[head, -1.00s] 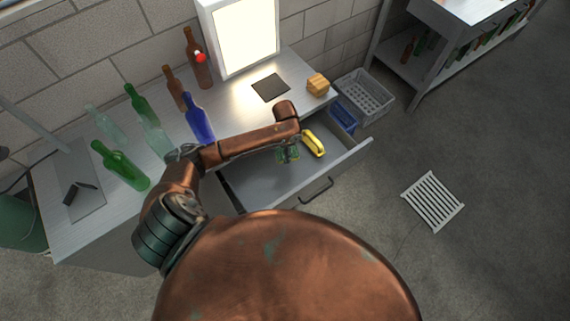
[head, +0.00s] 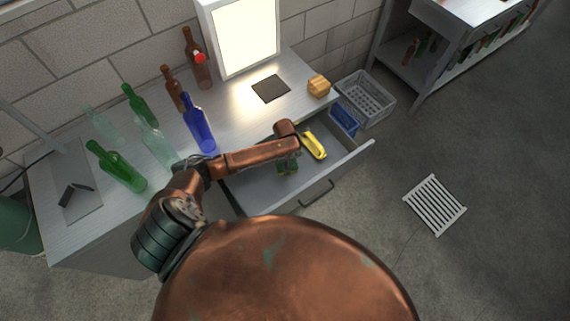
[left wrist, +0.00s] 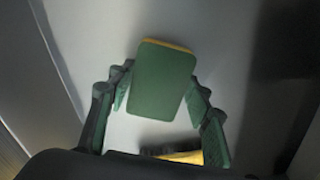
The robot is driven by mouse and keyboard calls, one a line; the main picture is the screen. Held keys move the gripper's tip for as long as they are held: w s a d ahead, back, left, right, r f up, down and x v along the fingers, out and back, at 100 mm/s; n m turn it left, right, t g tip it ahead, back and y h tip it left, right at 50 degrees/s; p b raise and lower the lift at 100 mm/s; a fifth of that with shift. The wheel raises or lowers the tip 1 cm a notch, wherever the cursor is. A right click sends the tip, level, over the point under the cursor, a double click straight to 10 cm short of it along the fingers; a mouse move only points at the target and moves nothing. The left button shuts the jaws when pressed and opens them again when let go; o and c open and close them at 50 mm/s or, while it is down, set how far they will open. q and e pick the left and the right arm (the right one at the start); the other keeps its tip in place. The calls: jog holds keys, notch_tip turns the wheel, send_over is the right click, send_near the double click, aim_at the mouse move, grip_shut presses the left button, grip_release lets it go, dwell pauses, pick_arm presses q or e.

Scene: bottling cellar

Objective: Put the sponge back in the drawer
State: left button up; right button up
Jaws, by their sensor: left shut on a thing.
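The green sponge with a yellow underside (left wrist: 165,78) is between the fingertips of my left gripper (left wrist: 160,94) in the left wrist view, and the fingers are shut on it. In the head view my left gripper (head: 287,168) is over the inside of the open drawer (head: 255,190), its wrist hiding part of it. The sponge is hard to make out there. I cannot tell whether it touches the drawer floor. My right gripper is not in view.
A yellow object (head: 314,145) lies in the drawer, right of the gripper. Several bottles, including a blue one (head: 198,130), stand on the worktop at left. A wooden block (head: 319,86) sits near its right end. A grey crate (head: 366,97) stands on the floor beyond.

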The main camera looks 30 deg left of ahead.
pick_arm(q)
jog(key=shift+f, duration=0.15)
jog(key=o, duration=1)
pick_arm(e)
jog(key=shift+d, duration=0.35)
pick_arm(q)
notch_tip(320, 180, up, 12)
jog(key=shift+r+p, duration=0.2)
jog(key=shift+p, duration=1)
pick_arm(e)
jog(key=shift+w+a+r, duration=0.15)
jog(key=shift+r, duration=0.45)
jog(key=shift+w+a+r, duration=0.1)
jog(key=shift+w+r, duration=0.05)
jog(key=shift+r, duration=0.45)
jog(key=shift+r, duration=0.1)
